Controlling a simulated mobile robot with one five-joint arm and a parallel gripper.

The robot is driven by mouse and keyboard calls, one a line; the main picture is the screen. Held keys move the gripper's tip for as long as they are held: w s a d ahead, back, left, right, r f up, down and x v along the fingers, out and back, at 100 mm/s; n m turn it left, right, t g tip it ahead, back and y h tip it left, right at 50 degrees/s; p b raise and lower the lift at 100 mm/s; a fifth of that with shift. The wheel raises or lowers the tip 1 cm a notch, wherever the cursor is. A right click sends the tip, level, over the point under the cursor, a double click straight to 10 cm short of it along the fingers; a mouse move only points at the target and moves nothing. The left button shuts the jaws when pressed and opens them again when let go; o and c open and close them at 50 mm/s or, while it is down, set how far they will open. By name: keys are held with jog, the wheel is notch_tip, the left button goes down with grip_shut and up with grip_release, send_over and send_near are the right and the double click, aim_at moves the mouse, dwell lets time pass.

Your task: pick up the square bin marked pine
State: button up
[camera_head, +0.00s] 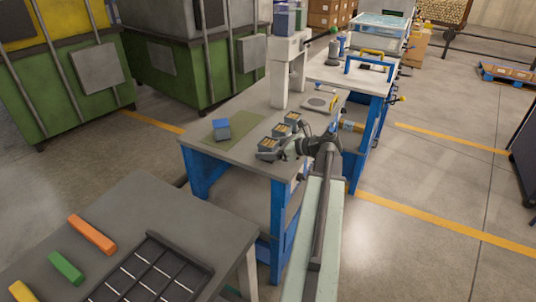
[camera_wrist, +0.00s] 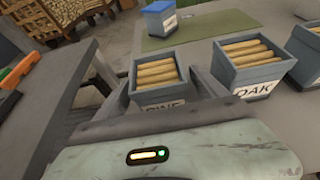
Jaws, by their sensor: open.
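The square bin marked PINE (camera_wrist: 150,96) is a blue-grey box holding several light wooden rods. It stands on the workbench; in the head view it appears as the nearest bin of the row (camera_head: 268,150). Its label is partly hidden by my gripper body in the wrist view. My gripper (camera_wrist: 160,86) is open, one finger at each side of the bin; whether they touch it I cannot tell. In the head view my gripper (camera_head: 289,148) is at the bench's right edge, close beside the bin.
A bin marked OAK (camera_wrist: 258,72) stands close to the right, with a third bin (camera_wrist: 305,45) beyond. A blue-topped bin (camera_head: 222,130) sits on a green mat (camera_head: 243,130). A dark table (camera_head: 150,215) with coloured blocks and a divided tray stands nearer, across a gap.

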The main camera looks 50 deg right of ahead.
jog(key=shift+w, duration=0.15)
jog(key=c, duration=1.6)
